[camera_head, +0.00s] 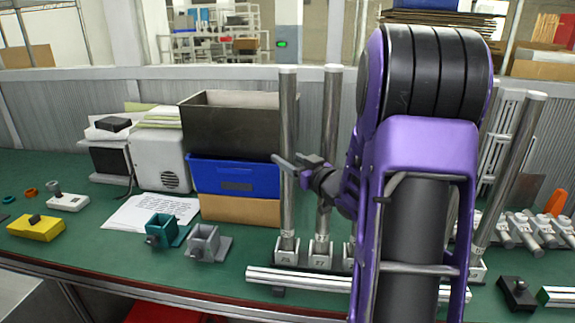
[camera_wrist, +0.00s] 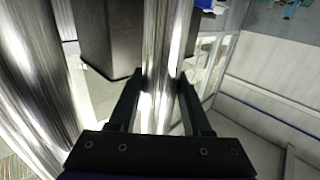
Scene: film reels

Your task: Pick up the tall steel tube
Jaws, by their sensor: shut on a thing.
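The tall steel tube (camera_head: 288,110) stands upright in the head view, its foot at a small metal socket block (camera_head: 287,250) on the green bench. My gripper (camera_head: 291,161) is at about the tube's mid-height, reaching from the right. In the wrist view the tube (camera_wrist: 158,40) runs between the two black fingers of my gripper (camera_wrist: 160,76), which are shut on it. A second tall tube (camera_head: 331,115) stands close to its right. Another tube fills the left of the wrist view (camera_wrist: 35,75). My arm hides part of the bench behind it.
A blue bin (camera_head: 235,178) and a dark box (camera_head: 230,120) stand left of the tube. A horizontal tube (camera_head: 300,277) lies along the front. Another tall tube (camera_head: 515,160) leans at the right, near several short metal fittings (camera_head: 520,230). Small vises (camera_head: 203,243) sit front left.

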